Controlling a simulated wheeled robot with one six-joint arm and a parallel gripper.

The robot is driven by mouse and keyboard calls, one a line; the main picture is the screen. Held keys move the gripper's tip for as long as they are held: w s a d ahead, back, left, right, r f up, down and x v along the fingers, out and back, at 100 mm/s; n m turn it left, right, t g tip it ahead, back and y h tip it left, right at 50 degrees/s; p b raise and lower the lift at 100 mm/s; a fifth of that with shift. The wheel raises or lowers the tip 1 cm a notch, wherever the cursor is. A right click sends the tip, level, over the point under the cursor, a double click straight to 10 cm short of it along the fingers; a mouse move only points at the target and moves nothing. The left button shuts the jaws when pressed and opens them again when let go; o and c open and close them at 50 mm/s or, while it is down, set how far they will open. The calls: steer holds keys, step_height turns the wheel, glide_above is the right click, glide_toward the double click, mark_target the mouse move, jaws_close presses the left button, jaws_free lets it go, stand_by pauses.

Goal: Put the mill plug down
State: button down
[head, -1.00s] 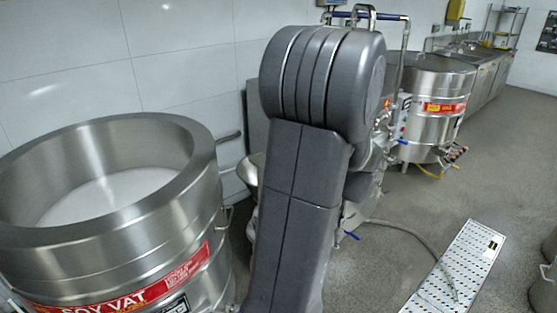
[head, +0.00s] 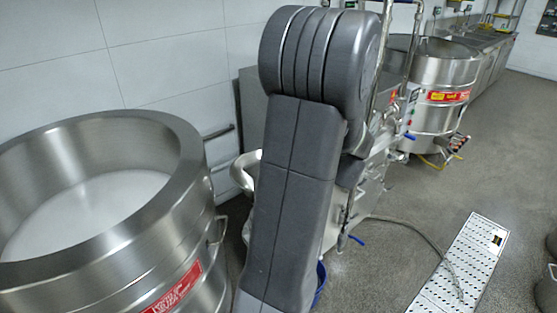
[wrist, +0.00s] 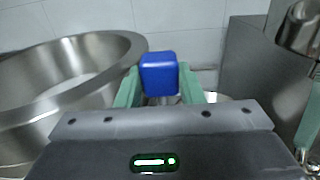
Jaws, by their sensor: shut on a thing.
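The mill plug is most likely the blue block (wrist: 159,73) in the wrist view. My gripper (wrist: 160,88) is shut on it, with a green finger on each side. The plug is held up in the air, with a grey wall and white tiles behind it. In the head view my own arm hides the gripper and the plug. The mill (head: 370,165), a steel machine, stands behind my arm and is partly hidden by it.
A large open steel vat (head: 180,165) with white liquid stands at the left. A second steel vat (head: 440,90) stands at the back right. A perforated floor grate (head: 460,270) lies at the right, with a hose (head: 425,240) reaching it. Open floor lies around the grate.

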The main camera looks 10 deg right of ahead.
step_height(320, 180, down, 8)
steer(key=shift+f, duration=0.1)
stand_by(0.4)
steer(key=shift+f, duration=0.1)
steer(key=shift+f+b, duration=0.5)
steer(key=shift+f, duration=0.05)
steer(key=c, duration=1)
jaws_free()
steer(key=shift+o, duration=0.2)
steer(key=shift+r, duration=0.1)
steer(key=shift+r+p, duration=0.3)
steer(key=shift+p, duration=0.05)
steer(key=b+v, duration=0.1)
steer(key=v, duration=1.1)
steer(key=shift+r, duration=0.25)
